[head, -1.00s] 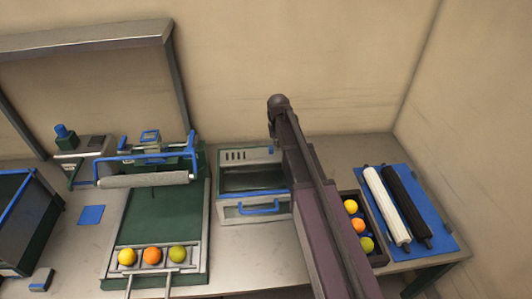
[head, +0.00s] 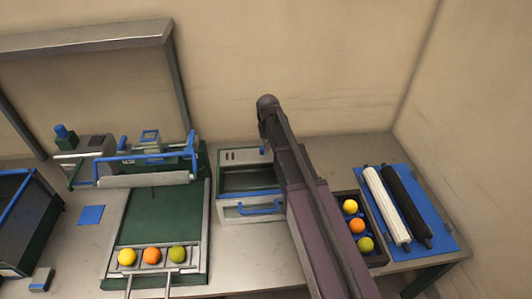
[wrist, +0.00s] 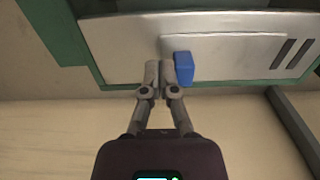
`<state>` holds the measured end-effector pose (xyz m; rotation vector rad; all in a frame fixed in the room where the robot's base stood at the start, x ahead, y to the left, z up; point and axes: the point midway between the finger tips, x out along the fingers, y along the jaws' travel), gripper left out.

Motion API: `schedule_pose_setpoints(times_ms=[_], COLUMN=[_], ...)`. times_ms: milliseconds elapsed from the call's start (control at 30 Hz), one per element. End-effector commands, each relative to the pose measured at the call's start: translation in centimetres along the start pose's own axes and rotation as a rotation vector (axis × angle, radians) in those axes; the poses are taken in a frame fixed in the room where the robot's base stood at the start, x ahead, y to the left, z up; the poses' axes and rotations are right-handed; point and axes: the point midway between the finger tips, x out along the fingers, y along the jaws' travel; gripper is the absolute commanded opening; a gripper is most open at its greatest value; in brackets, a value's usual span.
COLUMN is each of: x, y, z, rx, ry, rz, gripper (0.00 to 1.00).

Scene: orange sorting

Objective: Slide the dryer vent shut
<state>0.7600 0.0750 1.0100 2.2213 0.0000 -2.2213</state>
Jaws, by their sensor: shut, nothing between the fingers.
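The dryer (head: 232,185) is a pale box with a green trim and a blue front handle, left of my arm in the head view. Its vent shows two dark slots (wrist: 290,52) uncovered in the wrist view. Beside them is the pale sliding plate (wrist: 225,45) with a blue tab (wrist: 183,68). My gripper (wrist: 163,68) is shut and empty, its fingertips right beside the tab on the side away from the slots, seemingly touching it. In the head view my arm hides most of my gripper.
A crate (head: 374,262) with several fruits stands right of my arm, by a blue mat (head: 437,225) with two rollers. A green tray (head: 155,215) with fruit at its front lies left of the dryer. The back wall is close behind the dryer.

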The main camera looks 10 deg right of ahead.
Motion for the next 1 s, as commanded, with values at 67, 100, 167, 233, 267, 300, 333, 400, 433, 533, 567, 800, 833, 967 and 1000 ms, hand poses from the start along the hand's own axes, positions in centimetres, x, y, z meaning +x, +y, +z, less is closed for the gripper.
schedule_pose_setpoints(times_ms=[67,100,167,233,267,300,333,400,433,533,567,800,833,967,1000], x=[0.0,0.0,0.0,0.0,0.0,0.0,0.0,0.0,0.0,0.0,0.0,0.0,0.0,0.0,0.0], y=[-0.3,-0.5,-0.7,-0.9,-1.0,-1.1,-1.2,-1.5,-1.6,-2.0,-2.1,-2.9,-3.0,-3.4,-3.6], z=[0.0,0.0,0.0,0.0,0.0,0.0,0.0,0.0,0.0,0.0,0.0,0.0,0.0,0.0,0.0], rx=[-0.001,-0.001,-0.001,-0.001,-0.001,0.000,0.000,0.000,0.000,0.000,0.000,-0.001,-0.001,0.000,0.000], ry=[0.000,0.000,0.000,0.000,0.000,0.000,0.000,0.000,0.000,0.000,0.000,0.000,0.000,0.000,0.000], rz=[0.000,0.000,0.000,0.000,0.000,0.000,0.000,0.000,0.000,0.000,0.000,0.000,0.000,0.000,0.000], gripper=[0.00,0.00,0.00,0.00,0.00,0.00,0.00,0.00,0.00,0.00,0.00,0.00,0.00,0.00,0.00])
